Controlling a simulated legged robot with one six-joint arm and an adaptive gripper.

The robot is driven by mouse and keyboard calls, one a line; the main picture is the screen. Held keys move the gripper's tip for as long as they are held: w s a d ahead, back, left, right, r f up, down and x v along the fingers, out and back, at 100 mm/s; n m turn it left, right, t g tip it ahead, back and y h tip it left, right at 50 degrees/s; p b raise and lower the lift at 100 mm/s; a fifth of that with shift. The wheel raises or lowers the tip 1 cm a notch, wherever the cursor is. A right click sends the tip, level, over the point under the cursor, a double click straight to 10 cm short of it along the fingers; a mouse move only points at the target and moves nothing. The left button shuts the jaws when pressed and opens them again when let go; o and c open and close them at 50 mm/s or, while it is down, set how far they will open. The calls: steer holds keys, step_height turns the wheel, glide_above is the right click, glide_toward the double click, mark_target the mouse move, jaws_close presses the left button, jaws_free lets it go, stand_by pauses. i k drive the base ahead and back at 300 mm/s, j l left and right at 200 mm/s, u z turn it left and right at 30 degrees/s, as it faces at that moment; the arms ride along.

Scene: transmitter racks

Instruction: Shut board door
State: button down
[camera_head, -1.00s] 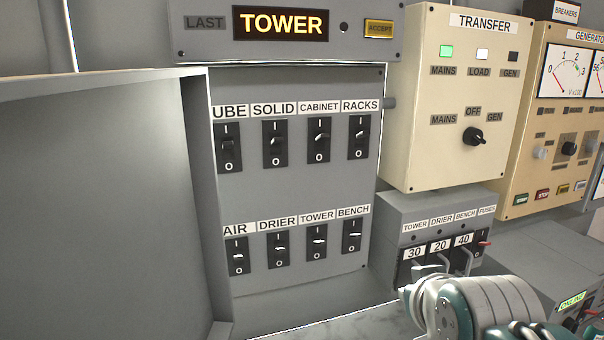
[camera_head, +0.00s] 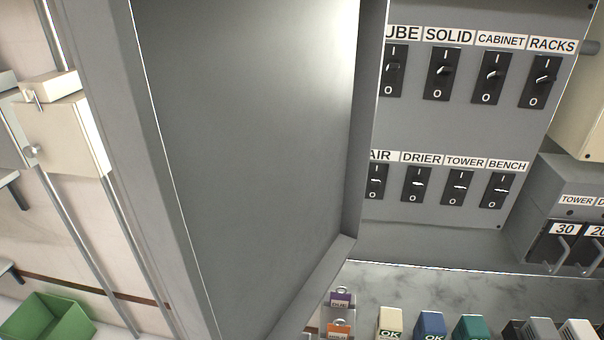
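The board door (camera_head: 250,150) is a large grey panel with a raised rim, and it stands open to the left of the board. Its inner face is toward me, and its right edge hides part of the board's left side. The board (camera_head: 450,125) is grey with two rows of black switches. The top row is labelled UBE (partly hidden), SOLID, CABINET and RACKS; the bottom row is AIR, DRIER, TOWER and BENCH. My gripper is not in view.
A fuse box (camera_head: 560,210) with levers is at the right. Several coloured blocks (camera_head: 430,325) and small tagged padlocks (camera_head: 340,300) are below the board. A cream wall box (camera_head: 65,135) with pipes and a green bin (camera_head: 48,318) are at the left.

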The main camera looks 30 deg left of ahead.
mark_target(237, 136)
steer(key=k+j, duration=0.15)
steer(key=k, duration=0.2)
steer(key=k+j+z, duration=0.1)
steer(key=k, duration=0.25)
steer(key=k+j, duration=0.1)
steer(key=j, duration=0.3)
steer(key=k+j+z, duration=0.15)
steer(key=j, duration=0.65)
steer(key=i+j, duration=0.15)
steer(key=j, duration=0.3)
steer(key=i+j+z, duration=0.15)
steer(key=j, duration=0.3)
steer(key=k+l+z, duration=0.15)
steer(key=k+l, duration=0.35)
